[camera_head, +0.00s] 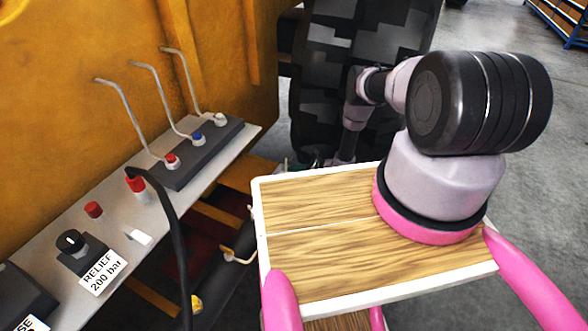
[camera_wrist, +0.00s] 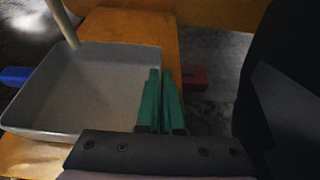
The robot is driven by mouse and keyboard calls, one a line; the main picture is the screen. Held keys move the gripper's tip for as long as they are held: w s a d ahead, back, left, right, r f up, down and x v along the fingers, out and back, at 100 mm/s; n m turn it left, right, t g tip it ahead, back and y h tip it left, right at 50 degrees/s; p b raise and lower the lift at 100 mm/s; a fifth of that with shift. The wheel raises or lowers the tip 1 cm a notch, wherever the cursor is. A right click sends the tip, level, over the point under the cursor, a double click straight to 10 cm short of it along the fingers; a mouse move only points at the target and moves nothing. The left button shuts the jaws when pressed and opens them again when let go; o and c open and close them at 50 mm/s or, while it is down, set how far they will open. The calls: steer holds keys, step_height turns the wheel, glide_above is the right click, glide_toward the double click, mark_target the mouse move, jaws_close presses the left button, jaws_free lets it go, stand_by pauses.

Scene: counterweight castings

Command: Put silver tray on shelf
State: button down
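The silver tray (camera_wrist: 80,88) shows as a grey, shallow, square-cornered tray in the wrist view, at left and centre. It looks empty and rests on or just over an orange-brown surface (camera_wrist: 125,22). My gripper (camera_wrist: 161,72) has two green fingers at the tray's right wall. One finger is on the inner side, the other on the outer side, with only a narrow gap where the rim runs. The gripper looks shut on that rim. In the head view the tray is hidden. No shelf can be clearly made out near the gripper.
A grey control panel (camera_head: 120,232) with levers and knobs lies left of my arm, against a yellow machine body (camera_head: 110,60). A black hose (camera_head: 175,225) loops before it. A large tyre (camera_head: 340,60) stands behind. A blue rack (camera_head: 562,22) stands far right; the floor there is clear.

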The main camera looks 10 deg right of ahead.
steer(key=c, duration=1.5)
jaws_free()
steer(key=shift+f, duration=0.15)
steer(key=o, duration=0.4)
steer(key=shift+s+d+r, duration=0.1)
steer(key=shift+d+r, duration=0.1)
steer(key=shift+r, duration=0.05)
steer(key=v, duration=1.1)
steer(key=shift+s+d+r, duration=0.15)
steer(key=shift+d, duration=0.05)
